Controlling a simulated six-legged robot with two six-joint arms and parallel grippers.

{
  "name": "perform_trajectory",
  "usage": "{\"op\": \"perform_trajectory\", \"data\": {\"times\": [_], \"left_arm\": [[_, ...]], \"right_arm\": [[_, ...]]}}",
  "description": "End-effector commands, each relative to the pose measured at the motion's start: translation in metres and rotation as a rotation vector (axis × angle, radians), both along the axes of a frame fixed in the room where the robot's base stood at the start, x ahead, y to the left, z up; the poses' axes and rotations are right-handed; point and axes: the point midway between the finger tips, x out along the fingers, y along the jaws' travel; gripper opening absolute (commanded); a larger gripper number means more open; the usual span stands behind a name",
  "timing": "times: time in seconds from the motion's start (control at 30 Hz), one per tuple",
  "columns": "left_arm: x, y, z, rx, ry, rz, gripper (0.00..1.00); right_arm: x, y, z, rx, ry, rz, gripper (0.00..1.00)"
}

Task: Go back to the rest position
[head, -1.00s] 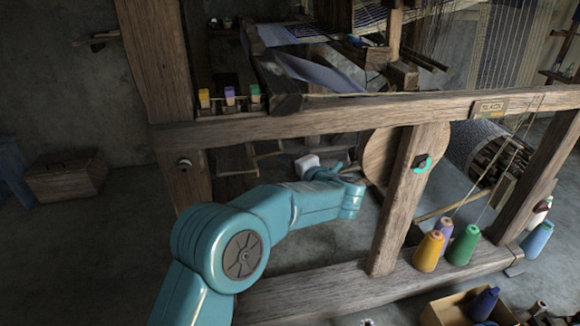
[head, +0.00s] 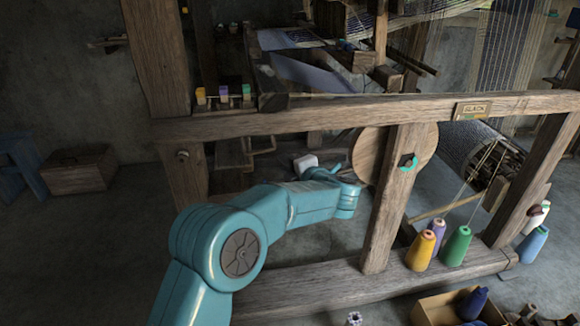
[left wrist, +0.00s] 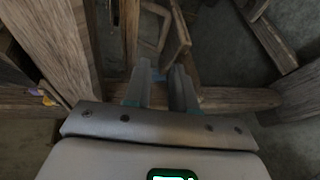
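The wooden handloom (head: 300,118) fills the middle and right of the head view. My left arm comes in from the bottom left and bends toward the loom's front, below the long front beam. My left gripper (left wrist: 160,78) shows in the left wrist view with its two fingers apart and no held object visible between them. In the head view the gripper is small and partly hidden behind my wrist. Loom timbers lie beyond the fingers in the wrist view. My right gripper is in neither view.
Yellow, purple and green cones (head: 456,246) stand on the lower beam at right. A cardboard box (head: 432,309) with a blue cone sits below. A wooden chest (head: 78,172) and blue stool (head: 22,160) stand at left. The floor between chest and loom is clear.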

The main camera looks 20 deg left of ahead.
Motion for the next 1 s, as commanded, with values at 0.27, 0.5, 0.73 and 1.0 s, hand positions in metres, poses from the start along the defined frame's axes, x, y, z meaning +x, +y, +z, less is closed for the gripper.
{"op": "perform_trajectory", "data": {"times": [0.27, 0.5, 0.73, 1.0], "left_arm": [[0.001, 0.005, 0.000, 0.000, 0.001, 0.000, 0.25], [0.002, 0.006, 0.000, 0.000, 0.001, 0.000, 0.25], [0.002, 0.010, -0.001, 0.000, 0.004, 0.005, 0.25], [-0.023, 0.073, -0.094, 0.082, 0.219, 0.024, 0.25]], "right_arm": [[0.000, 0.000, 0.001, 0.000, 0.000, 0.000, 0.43], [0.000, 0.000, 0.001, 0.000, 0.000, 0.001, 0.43], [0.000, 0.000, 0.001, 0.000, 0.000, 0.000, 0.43], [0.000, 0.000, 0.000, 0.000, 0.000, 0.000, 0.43]]}}
